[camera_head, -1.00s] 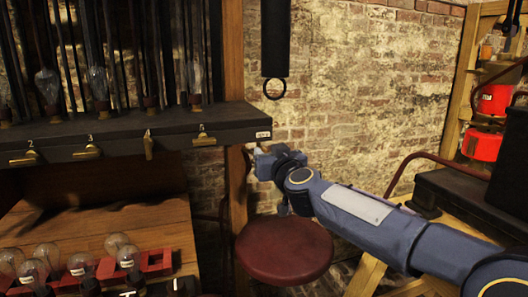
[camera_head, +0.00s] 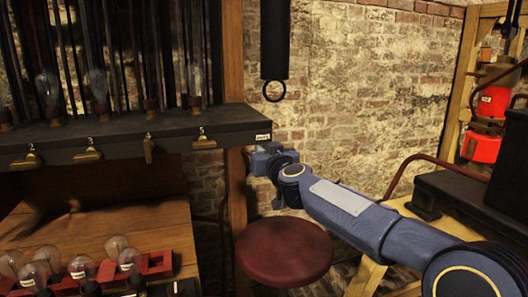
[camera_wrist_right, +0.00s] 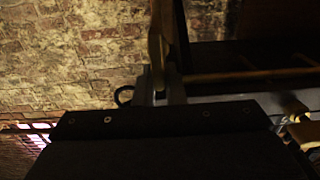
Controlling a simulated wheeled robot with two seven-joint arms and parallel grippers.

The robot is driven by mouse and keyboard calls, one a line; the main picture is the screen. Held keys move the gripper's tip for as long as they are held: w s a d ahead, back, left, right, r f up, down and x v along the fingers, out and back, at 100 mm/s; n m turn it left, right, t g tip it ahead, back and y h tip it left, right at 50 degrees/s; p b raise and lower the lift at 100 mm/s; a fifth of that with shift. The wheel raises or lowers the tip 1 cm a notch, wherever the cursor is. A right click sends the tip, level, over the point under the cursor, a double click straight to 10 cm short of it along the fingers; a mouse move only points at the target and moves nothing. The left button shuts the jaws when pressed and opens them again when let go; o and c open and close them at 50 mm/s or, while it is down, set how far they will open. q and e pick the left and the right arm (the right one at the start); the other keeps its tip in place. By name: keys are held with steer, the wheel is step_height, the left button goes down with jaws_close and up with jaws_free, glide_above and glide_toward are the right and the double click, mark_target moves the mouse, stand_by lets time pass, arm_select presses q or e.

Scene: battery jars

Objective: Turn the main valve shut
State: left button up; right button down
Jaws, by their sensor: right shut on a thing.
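My right gripper (camera_head: 261,159) is at the wooden post at the right end of the dark shelf, in the head view. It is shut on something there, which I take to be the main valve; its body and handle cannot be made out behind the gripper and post. In the right wrist view, the gripper's fingers (camera_wrist_right: 160,88) are close together in front of a dim upright piece, with a small dark ring (camera_wrist_right: 123,95) just to their left. The valve's angle cannot be told. My left gripper is not in view.
The dark shelf (camera_head: 110,137) carries glass bulbs and numbered brass handles (camera_head: 203,142). More bulbs stand in a red rack (camera_head: 158,264) at the lower left. A red round stool (camera_head: 284,250) stands below my right arm. A black cylinder with a ring (camera_head: 274,90) hangs above it.

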steer(key=shift+d+m, duration=0.15)
steer(key=shift+m, duration=0.55)
steer(key=c, duration=1.5)
jaws_free()
steer(key=v, duration=0.7)
steer(key=shift+s+b, duration=0.3)
steer(key=shift+s, duration=0.05)
